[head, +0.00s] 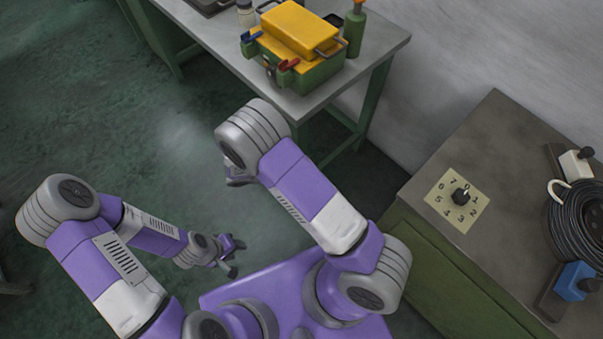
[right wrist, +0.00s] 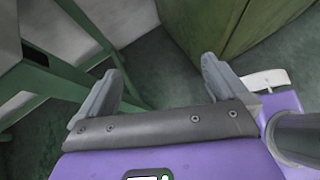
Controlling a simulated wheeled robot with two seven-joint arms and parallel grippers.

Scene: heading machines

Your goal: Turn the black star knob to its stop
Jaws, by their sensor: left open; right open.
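My left gripper (head: 234,257) is open and empty, low over the floor, far to the left of the knob. My right gripper is open and empty in the right wrist view (right wrist: 160,88), with floor and green furniture beyond it. In the head view the right gripper is mostly hidden behind its own arm. Neither gripper touches the knob.
A table (head: 385,42) holds a green and yellow toolbox (head: 300,30) and a green bottle (head: 354,30). Open floor lies left.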

